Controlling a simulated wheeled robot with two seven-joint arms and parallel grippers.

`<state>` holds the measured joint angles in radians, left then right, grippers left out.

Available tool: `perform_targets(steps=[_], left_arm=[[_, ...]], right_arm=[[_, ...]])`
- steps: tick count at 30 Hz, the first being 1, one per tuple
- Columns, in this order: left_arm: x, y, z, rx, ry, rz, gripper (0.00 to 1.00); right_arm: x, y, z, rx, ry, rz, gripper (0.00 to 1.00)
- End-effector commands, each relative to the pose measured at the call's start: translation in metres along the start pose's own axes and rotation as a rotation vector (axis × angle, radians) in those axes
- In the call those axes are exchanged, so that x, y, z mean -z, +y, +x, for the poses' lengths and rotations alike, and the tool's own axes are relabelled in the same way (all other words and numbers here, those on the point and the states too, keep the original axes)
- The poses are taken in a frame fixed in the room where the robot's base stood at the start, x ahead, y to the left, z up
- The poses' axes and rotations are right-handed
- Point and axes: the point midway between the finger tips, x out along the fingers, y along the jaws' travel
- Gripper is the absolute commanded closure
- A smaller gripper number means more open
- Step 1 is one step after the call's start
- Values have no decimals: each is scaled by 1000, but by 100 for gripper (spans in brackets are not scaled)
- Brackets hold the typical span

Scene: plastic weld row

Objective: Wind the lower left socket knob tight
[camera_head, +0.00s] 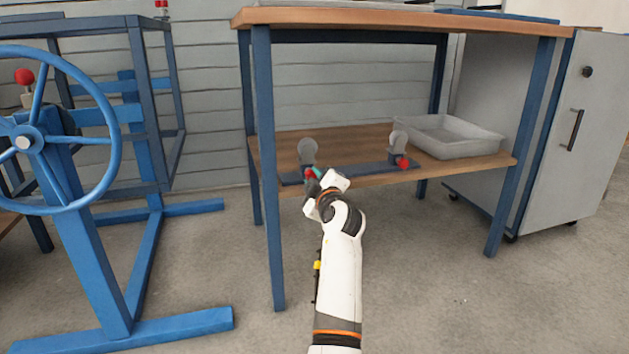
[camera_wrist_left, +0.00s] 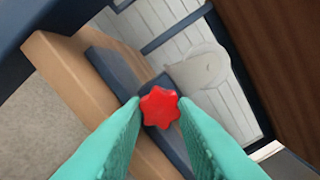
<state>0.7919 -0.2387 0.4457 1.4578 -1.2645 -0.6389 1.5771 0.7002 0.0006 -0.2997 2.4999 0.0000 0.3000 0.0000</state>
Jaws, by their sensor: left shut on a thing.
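The lower left socket knob (camera_wrist_left: 160,107) is a red star-shaped knob, seen face-on between my left gripper's green fingers in the left wrist view. In the head view my left gripper (camera_head: 317,180) reaches to the lower shelf and covers much of the knob (camera_head: 310,172). The gripper is shut on the knob. The knob is on the left grey socket (camera_head: 308,151), which stands on a dark blue base strip (camera_head: 345,169). The socket's pale round part (camera_wrist_left: 200,68) shows behind the knob in the left wrist view. My right gripper is not in view.
A second grey socket (camera_head: 398,143) with a red knob (camera_head: 403,163) stands at the strip's right end. The bench's wooden top (camera_head: 400,19) overhangs the shelf. A blue handwheel stand (camera_head: 85,240) is at left, a grey cabinet (camera_head: 570,130) at right.

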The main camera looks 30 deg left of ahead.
Motion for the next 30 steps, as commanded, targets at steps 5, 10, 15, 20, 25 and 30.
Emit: perform_targets(steps=[5, 10, 15, 20, 25, 30], left_arm=[[2, 2, -1, -6, 4, -95, 97], [2, 2, -1, -6, 3, -151, 97], [2, 2, -1, -5, 3, -177, 97], [2, 2, -1, -5, 3, -183, 97], [2, 2, -1, -5, 3, -182, 97], [2, 2, 0, -5, 2, -182, 61]], right_arm=[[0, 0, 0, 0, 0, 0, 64], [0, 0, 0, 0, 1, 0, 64], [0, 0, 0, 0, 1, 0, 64], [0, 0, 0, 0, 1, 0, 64], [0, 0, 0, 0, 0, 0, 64], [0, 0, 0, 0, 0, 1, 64]])
